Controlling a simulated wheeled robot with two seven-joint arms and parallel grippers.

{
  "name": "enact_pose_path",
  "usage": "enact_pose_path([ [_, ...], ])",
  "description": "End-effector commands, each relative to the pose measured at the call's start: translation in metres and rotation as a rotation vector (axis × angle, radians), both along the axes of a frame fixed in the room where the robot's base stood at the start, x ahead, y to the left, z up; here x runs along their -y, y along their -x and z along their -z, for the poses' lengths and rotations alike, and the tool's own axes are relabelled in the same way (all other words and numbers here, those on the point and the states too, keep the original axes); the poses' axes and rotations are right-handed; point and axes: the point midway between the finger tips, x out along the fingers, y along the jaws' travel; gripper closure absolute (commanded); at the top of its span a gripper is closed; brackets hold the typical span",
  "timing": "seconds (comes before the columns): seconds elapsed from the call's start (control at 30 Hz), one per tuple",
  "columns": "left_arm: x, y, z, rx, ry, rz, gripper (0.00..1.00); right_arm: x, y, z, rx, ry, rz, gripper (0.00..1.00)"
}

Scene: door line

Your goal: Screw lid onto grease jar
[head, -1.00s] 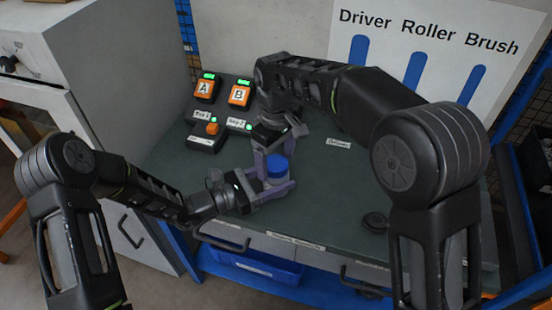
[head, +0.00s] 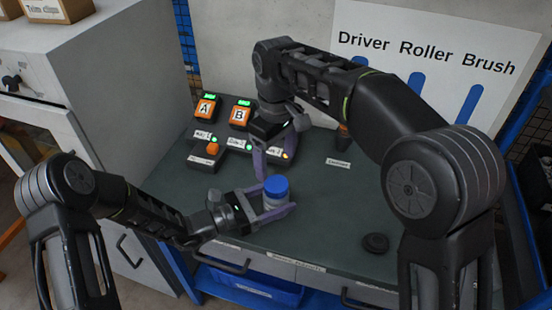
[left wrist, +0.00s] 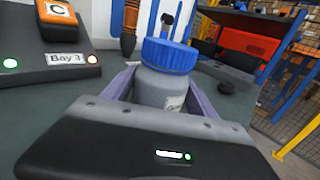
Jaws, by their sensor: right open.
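The grease jar (head: 272,203) is a grey-white jar with a blue lid (head: 276,186) seated on its top. It stands upright at the front middle of the bench. The left wrist view shows the jar (left wrist: 160,90) between my left fingers, with the lid (left wrist: 169,55) above them. My left gripper (head: 280,207) is shut on the jar's body, below the lid. My right gripper (head: 275,158) is open and empty, behind and above the lid, apart from it. Whether the lid is fully tight cannot be told.
A black round piece (head: 376,243) lies on the bench (head: 325,225) right of the jar. Button boxes, including A (head: 207,108) and B (head: 240,115), stand at the back left. A sign (head: 430,60) with tool outlines hangs behind. The bench between jar and black piece is clear.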

Motion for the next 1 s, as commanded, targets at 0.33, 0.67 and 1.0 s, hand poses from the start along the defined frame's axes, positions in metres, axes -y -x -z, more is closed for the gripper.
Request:
enact_pose_path([
  [0.33,0.000,0.000,0.000,0.000,0.000,0.000,0.15,0.000,0.000,0.000,0.000,0.000,0.000,0.22],
  [0.67,-0.014,0.006,0.001,0.002,-0.001,-0.002,0.15,0.000,0.000,0.005,0.000,0.000,0.000,0.22],
  [1.0,-0.059,0.029,0.002,0.000,-0.001,-0.003,0.15,0.000,0.000,0.018,0.000,0.000,0.000,0.22],
])
